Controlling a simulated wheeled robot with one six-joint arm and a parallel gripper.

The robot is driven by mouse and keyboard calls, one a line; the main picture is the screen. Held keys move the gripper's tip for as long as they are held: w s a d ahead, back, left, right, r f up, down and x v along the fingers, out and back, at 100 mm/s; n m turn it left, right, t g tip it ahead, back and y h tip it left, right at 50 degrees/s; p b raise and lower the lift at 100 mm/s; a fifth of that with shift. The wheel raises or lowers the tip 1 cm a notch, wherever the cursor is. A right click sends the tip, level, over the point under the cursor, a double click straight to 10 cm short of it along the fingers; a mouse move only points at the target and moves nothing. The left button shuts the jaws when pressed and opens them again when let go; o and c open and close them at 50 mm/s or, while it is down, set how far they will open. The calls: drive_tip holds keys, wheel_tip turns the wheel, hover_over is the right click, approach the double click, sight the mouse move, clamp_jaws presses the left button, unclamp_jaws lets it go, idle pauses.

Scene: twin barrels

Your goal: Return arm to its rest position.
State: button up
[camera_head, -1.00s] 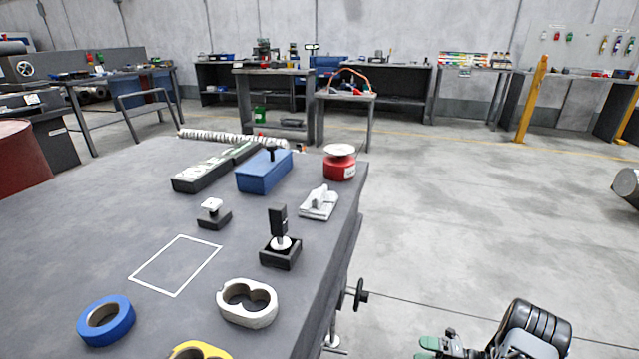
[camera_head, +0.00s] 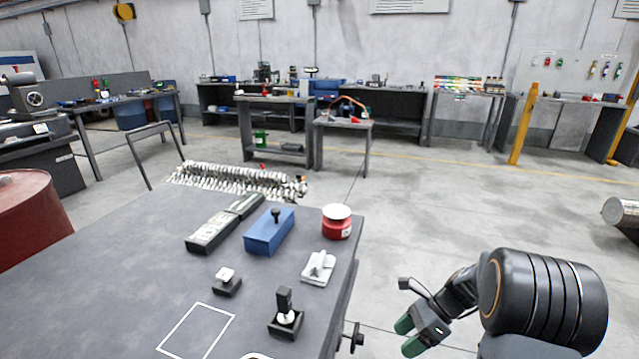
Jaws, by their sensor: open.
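My gripper (camera_head: 414,337) is at the lower right, beyond the right edge of the table (camera_head: 120,270). Its green-tipped fingers point down and left, stand apart and hold nothing. My black arm links rise behind it on the right. The gripper hangs over the floor, apart from everything on the table.
On the table are a blue box (camera_head: 268,236), a red canister with a white lid (camera_head: 336,224), a grey-white piece (camera_head: 318,267), a black stand (camera_head: 286,318) and a small block (camera_head: 227,283). A red barrel (camera_head: 30,215) stands left.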

drive_tip(key=s+a+r+n+t+h+p, duration=0.1)
drive_tip(key=s+r+n+t+h+p, duration=0.1)
drive_tip(key=r+n+p, duration=0.4)
drive_tip(key=s+a+r+n+t+h+p, duration=0.1)
drive_tip(key=s+r+n+h+p, duration=0.3)
drive_tip(key=r, duration=1.2)
drive_tip(key=s+a+r+n+t+h+p, duration=0.2)
drive_tip(key=s+r+n+t+p, duration=0.1)
drive_tip(key=r+n+p, duration=0.5)
wheel_tip(320, 180, up, 3)
drive_tip(key=s+n, duration=0.1)
drive_tip(key=n, duration=0.1)
drive_tip(key=shift+s+n+h, duration=0.2)
drive_tip(key=shift+n+h, duration=0.1)
drive_tip(key=shift+h, duration=0.1)
